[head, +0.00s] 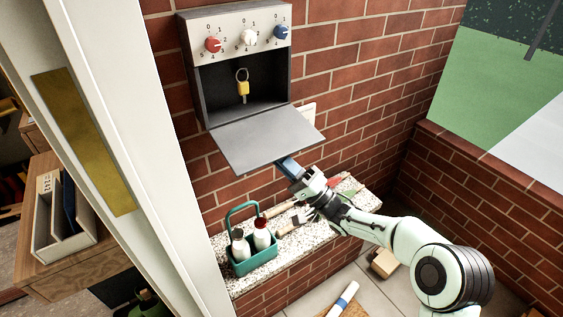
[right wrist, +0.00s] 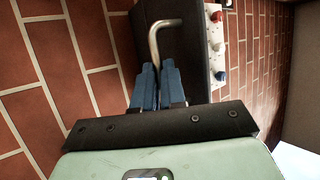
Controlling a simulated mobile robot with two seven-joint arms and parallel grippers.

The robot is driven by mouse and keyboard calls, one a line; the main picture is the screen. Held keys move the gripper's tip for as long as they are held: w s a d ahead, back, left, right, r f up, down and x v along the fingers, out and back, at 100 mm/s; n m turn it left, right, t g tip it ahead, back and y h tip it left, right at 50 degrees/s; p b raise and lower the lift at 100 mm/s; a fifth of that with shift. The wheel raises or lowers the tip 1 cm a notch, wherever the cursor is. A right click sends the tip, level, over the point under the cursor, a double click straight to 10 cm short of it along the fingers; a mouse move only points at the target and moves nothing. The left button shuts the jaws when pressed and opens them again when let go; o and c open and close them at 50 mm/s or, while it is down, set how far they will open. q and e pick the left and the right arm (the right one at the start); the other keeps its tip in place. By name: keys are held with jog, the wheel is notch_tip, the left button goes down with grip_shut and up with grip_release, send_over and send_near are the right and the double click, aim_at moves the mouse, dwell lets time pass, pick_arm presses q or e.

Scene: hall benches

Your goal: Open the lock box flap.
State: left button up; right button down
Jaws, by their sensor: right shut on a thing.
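The grey lock box (head: 192,62) is fixed to the brick wall in the head view. Its flap (head: 262,138) is swung down and juts outward, leaving the front open. A key with a yellow tag (head: 243,88) hangs inside. My right gripper (head: 287,164) is at the flap's front edge, partly hidden beneath it. In the right wrist view its blue fingers are shut around a bent metal handle (right wrist: 165,25) beside the dark flap (right wrist: 189,70). The left gripper is not in view.
Red, white and blue dials (head: 248,37) sit above the opening. A granite-topped ledge (head: 298,246) below carries a teal caddy (head: 251,262) with bottles and several tools. A white post (head: 130,130) stands at left.

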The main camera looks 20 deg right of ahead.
jog(key=shift+w+f, duration=0.15)
jog(key=c, duration=1.3)
grip_release()
jog(key=shift+w, duration=0.1)
jog(key=shift+o, duration=0.5)
jog(key=shift+w+a+f, duration=0.1)
jog(key=shift+w+f, duration=0.05)
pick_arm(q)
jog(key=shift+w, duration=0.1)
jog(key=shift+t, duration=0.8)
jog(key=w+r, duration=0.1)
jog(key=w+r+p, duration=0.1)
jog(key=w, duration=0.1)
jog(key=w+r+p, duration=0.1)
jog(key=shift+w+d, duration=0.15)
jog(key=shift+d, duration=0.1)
pick_arm(e)
jog(key=v, duration=1.3)
jog(key=shift+s, duration=0.25)
